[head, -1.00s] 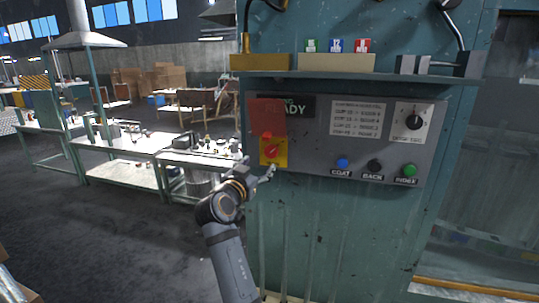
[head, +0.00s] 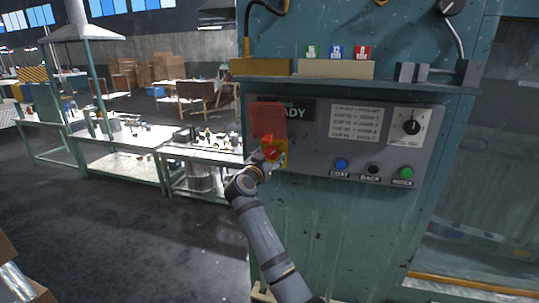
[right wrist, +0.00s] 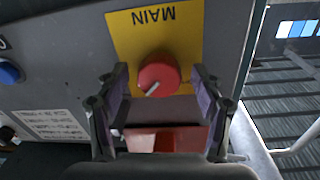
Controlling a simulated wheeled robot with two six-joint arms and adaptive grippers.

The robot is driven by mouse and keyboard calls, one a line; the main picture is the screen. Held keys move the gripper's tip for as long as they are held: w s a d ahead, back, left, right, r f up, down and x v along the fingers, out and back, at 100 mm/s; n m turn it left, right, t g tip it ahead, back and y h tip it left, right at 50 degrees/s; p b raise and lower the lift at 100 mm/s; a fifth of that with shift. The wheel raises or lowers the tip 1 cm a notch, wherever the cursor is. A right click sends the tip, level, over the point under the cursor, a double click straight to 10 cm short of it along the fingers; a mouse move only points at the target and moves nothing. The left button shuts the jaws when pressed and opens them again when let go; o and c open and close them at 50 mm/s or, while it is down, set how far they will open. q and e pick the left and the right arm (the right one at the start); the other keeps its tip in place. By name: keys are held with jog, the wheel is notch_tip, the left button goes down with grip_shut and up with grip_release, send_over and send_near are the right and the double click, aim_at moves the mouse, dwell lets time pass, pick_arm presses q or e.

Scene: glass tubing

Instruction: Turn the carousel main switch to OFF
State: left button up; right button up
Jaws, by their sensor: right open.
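The main switch is a red round knob (head: 271,153) on a yellow plate (head: 283,158), at the left end of the grey control panel (head: 310,165). In the right wrist view the knob (right wrist: 158,77) has a white pointer mark toward the lower left, and the plate (right wrist: 185,30) reads MAIN upside down. My right gripper (head: 263,160) is at the switch and partly covers the plate. In the right wrist view its open fingers (right wrist: 160,80) stand on both sides of the knob, with gaps showing. My left gripper is not in view.
A red see-through flap (head: 267,118) is just above the switch, partly over the READY display (head: 298,110). Blue (head: 341,164), black (head: 373,168) and green (head: 406,173) buttons and a black dial (head: 411,127) are further right. A shelf (head: 400,84) juts out above.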

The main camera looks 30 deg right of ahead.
jog(key=c, duration=1.1)
jog(key=shift+c, duration=0.2)
